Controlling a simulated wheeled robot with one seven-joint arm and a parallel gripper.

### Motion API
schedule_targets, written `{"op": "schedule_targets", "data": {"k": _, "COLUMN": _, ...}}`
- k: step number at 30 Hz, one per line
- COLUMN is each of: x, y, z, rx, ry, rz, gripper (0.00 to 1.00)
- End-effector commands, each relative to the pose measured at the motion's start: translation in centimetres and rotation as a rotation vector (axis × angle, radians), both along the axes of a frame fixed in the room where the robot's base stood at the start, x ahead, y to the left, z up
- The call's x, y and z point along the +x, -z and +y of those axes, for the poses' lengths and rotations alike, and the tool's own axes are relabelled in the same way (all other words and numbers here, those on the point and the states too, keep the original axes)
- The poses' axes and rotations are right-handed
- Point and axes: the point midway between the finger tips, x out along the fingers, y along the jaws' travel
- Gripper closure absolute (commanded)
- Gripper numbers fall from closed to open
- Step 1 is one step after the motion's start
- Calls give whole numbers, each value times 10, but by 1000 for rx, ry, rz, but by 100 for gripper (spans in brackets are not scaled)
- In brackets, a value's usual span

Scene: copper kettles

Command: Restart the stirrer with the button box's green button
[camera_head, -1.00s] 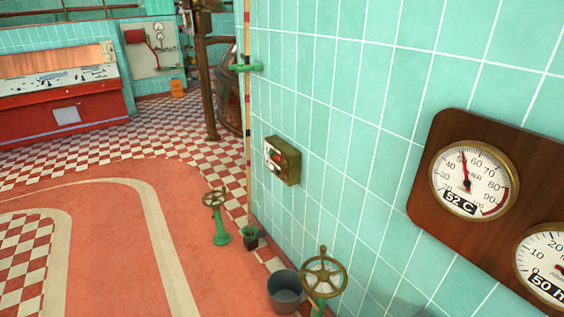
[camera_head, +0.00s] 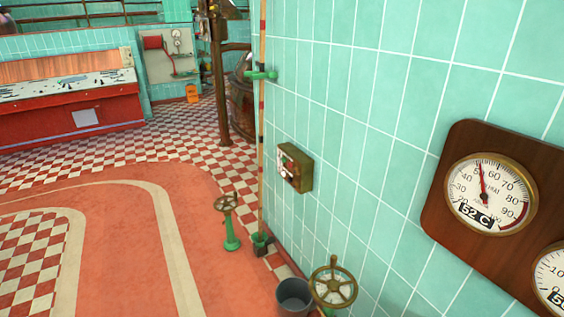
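The button box (camera_head: 300,169) is a small olive-brown box on the turquoise tiled wall, near the middle of the head view. Its front faces left and shows at a steep angle, with pale and red marks. I cannot make out a green button on it. My gripper is not in view.
A wooden panel with dials (camera_head: 491,193) is on the wall at right. Two handwheels, one on a green stand (camera_head: 231,236) and one brass (camera_head: 333,287), and a grey bucket (camera_head: 294,297) stand along the wall. The red floor (camera_head: 130,260) at left is open.

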Motion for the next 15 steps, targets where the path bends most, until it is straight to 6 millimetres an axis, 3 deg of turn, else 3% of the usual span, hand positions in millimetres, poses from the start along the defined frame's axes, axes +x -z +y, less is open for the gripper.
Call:
{"op": "schedule_targets", "data": {"k": 1, "x": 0, "y": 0, "z": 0, "rx": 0, "ry": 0, "rz": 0, "gripper": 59}}
{"op": "schedule_targets", "data": {"k": 6, "x": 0, "y": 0, "z": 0, "rx": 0, "ry": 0, "rz": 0, "gripper": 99}}
{"op": "schedule_targets", "data": {"k": 15, "x": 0, "y": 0, "z": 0, "rx": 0, "ry": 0, "rz": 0, "gripper": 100}}
